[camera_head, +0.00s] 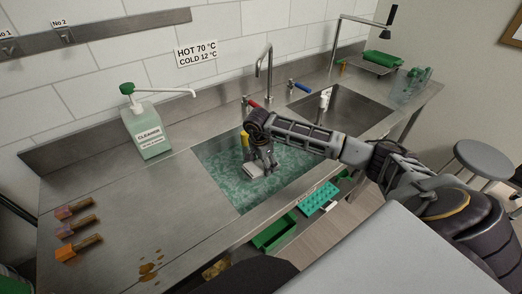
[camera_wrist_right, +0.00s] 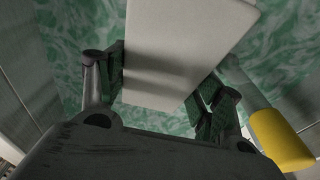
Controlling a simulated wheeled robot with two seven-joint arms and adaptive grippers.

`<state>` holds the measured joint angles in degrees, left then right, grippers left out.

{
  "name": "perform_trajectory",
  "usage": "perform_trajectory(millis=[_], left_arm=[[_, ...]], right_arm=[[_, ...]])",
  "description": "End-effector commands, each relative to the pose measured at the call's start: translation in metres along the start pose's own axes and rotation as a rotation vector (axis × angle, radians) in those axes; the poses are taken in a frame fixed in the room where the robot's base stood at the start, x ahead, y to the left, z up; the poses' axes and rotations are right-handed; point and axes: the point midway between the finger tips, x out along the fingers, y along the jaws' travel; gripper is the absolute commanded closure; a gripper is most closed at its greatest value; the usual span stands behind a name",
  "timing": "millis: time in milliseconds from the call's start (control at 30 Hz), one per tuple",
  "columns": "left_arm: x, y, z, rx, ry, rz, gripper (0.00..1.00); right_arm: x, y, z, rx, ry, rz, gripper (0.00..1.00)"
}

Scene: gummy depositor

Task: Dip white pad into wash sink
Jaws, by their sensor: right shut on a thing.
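The white pad (camera_head: 254,170) is held by my right gripper (camera_head: 262,160) over the wash sink. In the right wrist view the pad (camera_wrist_right: 185,45) sits between the two fingers (camera_wrist_right: 165,90), which are shut on it. The wash sink (camera_head: 222,178) is filled with green, foamy water, which also fills the background of the right wrist view (camera_wrist_right: 270,50). The pad appears at or just above the water; I cannot tell whether it touches. My left gripper is not in view.
A yellow object (camera_head: 245,140) is close beside my right gripper and also shows in the right wrist view (camera_wrist_right: 282,140). A cleaner bottle (camera_head: 148,133) stands left of the sink. A faucet (camera_head: 268,62) rises behind it. A second sink (camera_head: 350,106) lies to the right. Brown stains (camera_head: 150,270) mark the front counter.

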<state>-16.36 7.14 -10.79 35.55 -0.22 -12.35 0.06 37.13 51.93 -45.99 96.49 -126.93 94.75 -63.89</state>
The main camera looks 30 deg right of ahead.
Motion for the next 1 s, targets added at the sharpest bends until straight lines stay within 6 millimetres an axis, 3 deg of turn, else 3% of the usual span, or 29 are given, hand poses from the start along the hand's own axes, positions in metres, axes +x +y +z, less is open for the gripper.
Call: perform_trajectory(millis=[300, 1000], left_arm=[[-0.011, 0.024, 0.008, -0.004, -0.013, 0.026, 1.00], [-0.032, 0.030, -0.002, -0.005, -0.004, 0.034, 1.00]], right_arm=[[-0.020, -0.001, -0.008, 0.000, 0.001, -0.002, 0.53], [-0.059, 0.000, -0.024, 0.000, 0.001, -0.001, 0.53]])
